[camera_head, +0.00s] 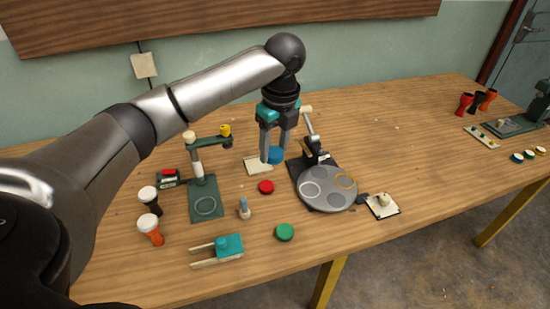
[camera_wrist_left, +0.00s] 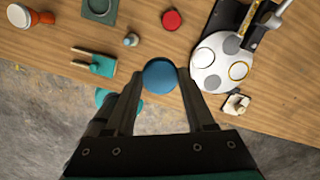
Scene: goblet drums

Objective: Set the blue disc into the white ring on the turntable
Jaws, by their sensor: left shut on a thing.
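The blue disc (camera_head: 276,154) is between the fingertips of my left gripper (camera_head: 271,158), which is shut on it. They are above the table, left of and behind the turntable in the head view. In the left wrist view the disc (camera_wrist_left: 160,76) shows round at the fingertips (camera_wrist_left: 160,82). The grey turntable (camera_head: 326,186) has several round spots; it also shows in the left wrist view (camera_wrist_left: 222,60). The white ring (camera_head: 302,187) lies on its left side, apart from the disc, and a yellow ring (camera_head: 346,174) on its right. My right gripper is not in view.
A red disc (camera_head: 266,187) and a green disc (camera_head: 285,232) lie left of and in front of the turntable. A green press stand (camera_head: 206,201), goblet drums (camera_head: 151,229) and a teal fork-shaped fixture (camera_head: 229,246) stand to the left. The table right of the turntable is mostly clear.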

